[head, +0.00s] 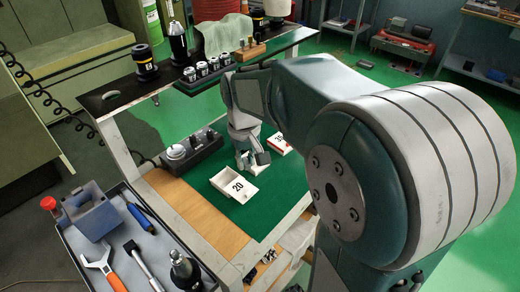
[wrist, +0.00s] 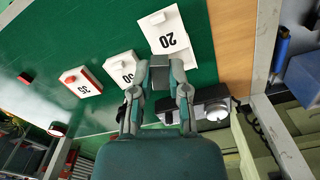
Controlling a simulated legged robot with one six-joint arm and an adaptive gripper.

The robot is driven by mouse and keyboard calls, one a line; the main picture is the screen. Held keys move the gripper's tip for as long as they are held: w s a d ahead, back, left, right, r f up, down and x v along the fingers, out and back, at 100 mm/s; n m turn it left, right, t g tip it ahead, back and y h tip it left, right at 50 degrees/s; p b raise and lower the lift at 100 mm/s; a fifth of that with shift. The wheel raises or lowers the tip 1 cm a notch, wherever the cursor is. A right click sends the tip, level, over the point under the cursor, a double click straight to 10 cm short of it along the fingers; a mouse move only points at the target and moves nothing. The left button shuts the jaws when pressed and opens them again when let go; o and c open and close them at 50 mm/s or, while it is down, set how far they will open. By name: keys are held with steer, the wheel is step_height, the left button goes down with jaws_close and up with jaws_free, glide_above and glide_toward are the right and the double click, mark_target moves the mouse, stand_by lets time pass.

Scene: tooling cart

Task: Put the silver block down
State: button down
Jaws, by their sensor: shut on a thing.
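My gripper (wrist: 160,74) is shut on the silver block (wrist: 160,78), a small grey piece between the two fingertips in the wrist view. In the head view my gripper (head: 249,160) is low over the green mat (head: 215,165), just behind the white box marked 20 (head: 236,185). That box also shows beyond the fingertips in the wrist view (wrist: 166,36). I cannot tell whether the block touches anything below it. A second white box (wrist: 122,66) is beside the left finger, and a white and red box (wrist: 82,83) lies farther left.
A dark fixture with round knobs (head: 190,150) stands left on the cart. A black shelf with tool holders (head: 215,68) runs along the back. A grey tray (head: 115,245) with a blue-grey block and hand tools is at front left. Green mat is clear between the boxes and fixture.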

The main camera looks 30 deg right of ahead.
steer(key=w+d+f+m, duration=0.15)
steer(key=d+m, duration=0.55)
steer(key=d, duration=0.9)
steer(key=w+d+m, duration=0.3)
steer(key=d+m, duration=0.4)
steer(key=d, duration=0.8)
steer(key=w+d+f, duration=0.5)
steer(key=w+f, duration=0.1)
steer(key=w, duration=0.1)
steer(key=w+d+f, duration=0.3)
steer(key=w, duration=0.1)
steer(key=shift+d+f, duration=0.2)
steer(key=shift+d, duration=0.1)
steer(key=shift+w+f, duration=0.1)
steer(key=shift+f, duration=1.6)
steer(key=c, duration=0.6)
jaws_free()
steer(key=shift+f, duration=0.1)
